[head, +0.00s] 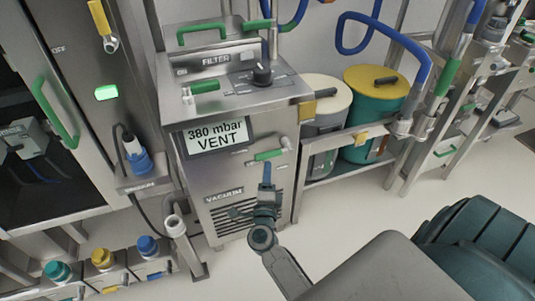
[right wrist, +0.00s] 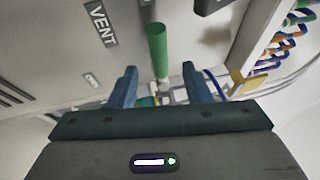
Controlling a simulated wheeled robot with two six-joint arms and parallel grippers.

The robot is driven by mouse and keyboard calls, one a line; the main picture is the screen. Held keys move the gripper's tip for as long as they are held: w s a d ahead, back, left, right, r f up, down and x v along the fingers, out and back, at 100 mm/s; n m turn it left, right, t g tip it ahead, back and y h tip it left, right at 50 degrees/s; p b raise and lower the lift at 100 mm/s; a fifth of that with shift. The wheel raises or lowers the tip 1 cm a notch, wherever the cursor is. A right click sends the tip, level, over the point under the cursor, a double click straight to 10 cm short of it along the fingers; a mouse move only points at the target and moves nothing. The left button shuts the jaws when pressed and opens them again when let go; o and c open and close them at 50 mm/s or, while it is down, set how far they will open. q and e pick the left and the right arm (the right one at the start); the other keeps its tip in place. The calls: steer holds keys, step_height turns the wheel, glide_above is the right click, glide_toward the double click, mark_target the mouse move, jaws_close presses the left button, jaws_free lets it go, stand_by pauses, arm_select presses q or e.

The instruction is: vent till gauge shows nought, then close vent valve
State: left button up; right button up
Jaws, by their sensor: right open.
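The gauge display (head: 217,137) on the steel vacuum cabinet reads "380 mbar VENT". The vent valve's green handle (head: 268,155) lies nearly level below and right of the display. In the right wrist view, the handle (right wrist: 157,48) appears between and beyond the fingertips, near a VENT label (right wrist: 102,22). My right gripper (head: 267,167) is just below the handle in the head view; its blue fingers (right wrist: 160,72) are apart with nothing held. Whether a finger touches the handle cannot be told. My left gripper is not in view.
A black knob (head: 262,74) and another green handle (head: 205,86) are on the cabinet top. Two drums (head: 375,115) stand on a rack at right. A glass-fronted cabinet with a green handle (head: 57,112) stands at left. Pale floor (head: 345,215) is open at right.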

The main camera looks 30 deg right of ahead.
mark_target(268, 155)
steer(key=x, duration=0.7)
steer(key=shift+w+d, duration=0.2)
steer(key=shift+w, duration=0.05)
jaws_close()
